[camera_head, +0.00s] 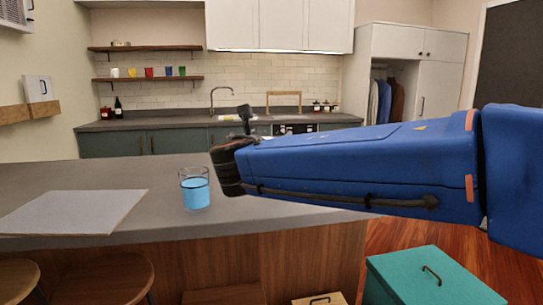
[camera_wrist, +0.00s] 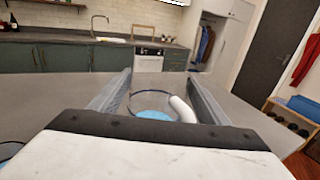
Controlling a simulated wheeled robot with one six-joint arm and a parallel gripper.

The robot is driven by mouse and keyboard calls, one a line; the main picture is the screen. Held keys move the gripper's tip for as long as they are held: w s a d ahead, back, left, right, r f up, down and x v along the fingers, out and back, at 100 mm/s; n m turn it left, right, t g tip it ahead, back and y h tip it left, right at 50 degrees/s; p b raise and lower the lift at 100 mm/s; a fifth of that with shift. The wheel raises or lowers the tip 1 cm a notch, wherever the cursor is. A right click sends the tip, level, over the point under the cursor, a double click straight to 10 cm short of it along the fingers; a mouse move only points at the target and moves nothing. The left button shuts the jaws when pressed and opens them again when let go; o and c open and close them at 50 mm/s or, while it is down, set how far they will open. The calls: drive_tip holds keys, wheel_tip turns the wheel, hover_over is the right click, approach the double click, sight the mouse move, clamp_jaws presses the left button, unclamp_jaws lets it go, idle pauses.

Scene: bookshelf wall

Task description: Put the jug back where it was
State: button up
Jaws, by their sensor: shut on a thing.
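The jug (camera_wrist: 183,110) shows in the wrist view between my gripper's fingers (camera_wrist: 158,80). It has a clear round body with a dark rim, blue contents and a thick white handle on its right side. My gripper is shut on it. The jug's lower part is hidden by the gripper body, so I cannot tell whether it touches the counter. In the head view my blue arm hides the jug and the fingertips. A clear glass of blue liquid (camera_head: 195,190) stands upright on the grey counter (camera_head: 155,175), left of my wrist.
A pale flat board (camera_head: 75,212) lies on the counter at the left. Stools (camera_head: 105,278) stand in front at lower left. A teal box (camera_head: 430,278) is on the floor at lower right. Behind are the sink counter (camera_head: 165,123) and shelves with cups (camera_head: 150,79).

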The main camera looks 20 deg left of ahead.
drive_tip(key=shift+f, duration=2.15)
drive_tip(key=o, duration=2.1)
drive_tip(key=shift+s, duration=0.15)
drive_tip(key=s, duration=0.4)
drive_tip(key=s+d, duration=0.1)
drive_tip(key=s, duration=0.6)
drive_tip(key=shift+s+d, duration=0.35)
drive_tip(key=shift+d, duration=0.05)
